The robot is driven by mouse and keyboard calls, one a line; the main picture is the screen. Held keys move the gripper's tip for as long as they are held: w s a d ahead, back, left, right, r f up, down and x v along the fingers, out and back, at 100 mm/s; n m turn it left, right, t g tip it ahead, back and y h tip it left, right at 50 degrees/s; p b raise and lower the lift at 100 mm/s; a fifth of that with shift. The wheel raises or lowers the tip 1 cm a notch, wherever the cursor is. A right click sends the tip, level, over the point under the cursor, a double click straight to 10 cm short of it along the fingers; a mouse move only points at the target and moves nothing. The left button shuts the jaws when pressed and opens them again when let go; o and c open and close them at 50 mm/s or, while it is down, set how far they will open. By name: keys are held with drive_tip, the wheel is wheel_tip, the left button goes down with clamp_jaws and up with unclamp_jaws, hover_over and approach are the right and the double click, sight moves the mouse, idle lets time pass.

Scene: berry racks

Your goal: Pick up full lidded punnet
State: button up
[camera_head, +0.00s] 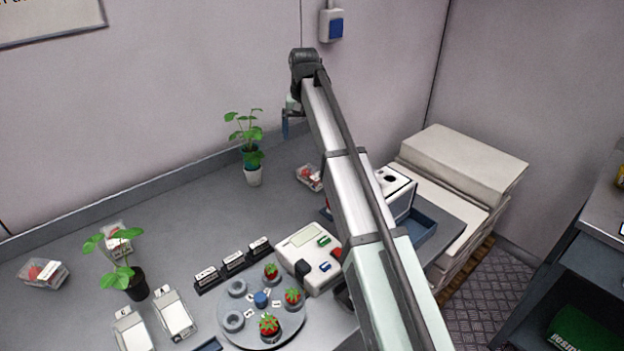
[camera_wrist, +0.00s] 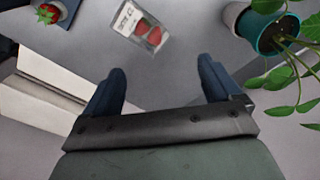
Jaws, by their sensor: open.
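A small clear punnet (camera_wrist: 140,27) with red strawberries and a white printed label lies beyond my fingertips in the wrist view. The same punnet (camera_head: 310,177) shows in the head view beside my arm, near the back wall. Two more punnets with red fruit, one at the far left (camera_head: 42,273) and one behind a seedling (camera_head: 116,240), stand on the bench. I cannot tell surely which are lidded or full. My gripper (camera_wrist: 161,80) is open and empty, its two blue fingers apart, raised above the bench. In the head view my gripper (camera_head: 287,122) is small and partly hidden.
A potted plant (camera_head: 253,172) stands left of the near punnet; its teal pot (camera_wrist: 262,27) shows at the wrist view's right. A white scale (camera_head: 308,258), a round tray with strawberries (camera_head: 283,338) and stacked white boxes (camera_head: 465,160) are around. Bench between plants is clear.

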hover_over(312, 172)
drive_tip(key=d, duration=0.2)
drive_tip(key=s+n+y, duration=0.1)
drive_tip(key=n, duration=0.7)
drive_tip(key=shift+t, duration=0.4)
drive_tip(key=shift+w+a+f, duration=0.2)
drive_tip(key=shift+a+f, duration=0.15)
drive_tip(key=shift+f, duration=2)
drive_tip(key=shift+w+a+f, duration=0.15)
drive_tip(key=shift+a+f, duration=0.15)
drive_tip(key=shift+f, duration=2.1)
drive_tip(key=shift+w+a+f, duration=0.2)
drive_tip(key=shift+a+f, duration=0.15)
drive_tip(key=shift+f, duration=2)
drive_tip(key=shift+f, duration=0.25)
drive_tip(key=shift+c, duration=0.4)
drive_tip(key=c, duration=1)
drive_tip(key=shift+r, duration=0.15)
